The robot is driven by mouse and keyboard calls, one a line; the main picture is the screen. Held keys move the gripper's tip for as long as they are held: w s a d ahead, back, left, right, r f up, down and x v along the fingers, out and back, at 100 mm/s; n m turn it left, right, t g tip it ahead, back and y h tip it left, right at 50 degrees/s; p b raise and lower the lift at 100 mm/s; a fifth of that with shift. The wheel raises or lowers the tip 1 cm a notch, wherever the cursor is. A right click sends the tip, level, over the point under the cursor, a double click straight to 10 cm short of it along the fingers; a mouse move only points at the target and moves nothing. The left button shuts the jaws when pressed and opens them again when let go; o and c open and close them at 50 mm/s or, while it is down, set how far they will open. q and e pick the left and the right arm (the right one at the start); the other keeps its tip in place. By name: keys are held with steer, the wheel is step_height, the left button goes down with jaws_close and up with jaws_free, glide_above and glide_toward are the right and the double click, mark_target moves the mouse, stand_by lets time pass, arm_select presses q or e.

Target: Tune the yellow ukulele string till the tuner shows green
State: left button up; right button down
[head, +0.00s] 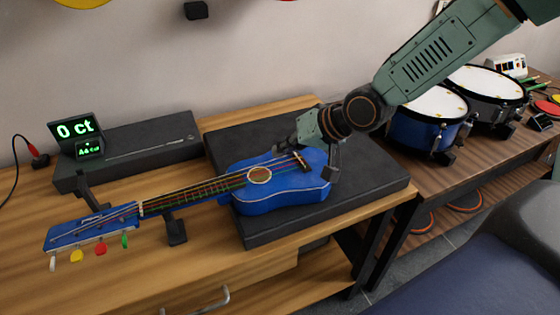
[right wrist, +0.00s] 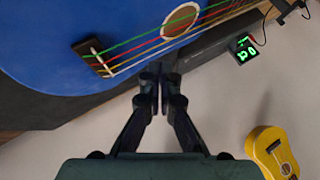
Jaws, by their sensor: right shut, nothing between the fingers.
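The blue ukulele (head: 285,192) lies face up with its neck to the left. Its strings are coloured, and the yellow peg (head: 76,257) sits between the white and red pegs at the headstock (head: 92,229). The tuner (head: 77,129) shows "0 ct" in green digits, with a smaller green readout below. My right gripper (head: 281,147) is over the far side of the body, near the bridge. In the right wrist view its fingers (right wrist: 160,86) are shut and empty, beside the ukulele's edge and strings. My left gripper is not in view.
The ukulele body rests over a dark pad (head: 375,187), and a small black stand (head: 175,230) is under the neck. A long black case (head: 130,150) lies behind. Drums (head: 425,118) stand at right. The right wrist view shows a yellow ukulele (right wrist: 272,153) by the wall.

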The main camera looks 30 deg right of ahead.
steer(key=shift+f, duration=0.15)
steer(key=shift+f, duration=0.3)
steer(key=shift+f, duration=0.25)
stand_by(0.6)
steer(key=shift+r+p, duration=0.75)
steer(key=shift+p, duration=0.05)
step_height(320, 180, up, 5)
steer(key=p, duration=0.5)
steer(key=shift+f, duration=0.1)
stand_by(2.2)
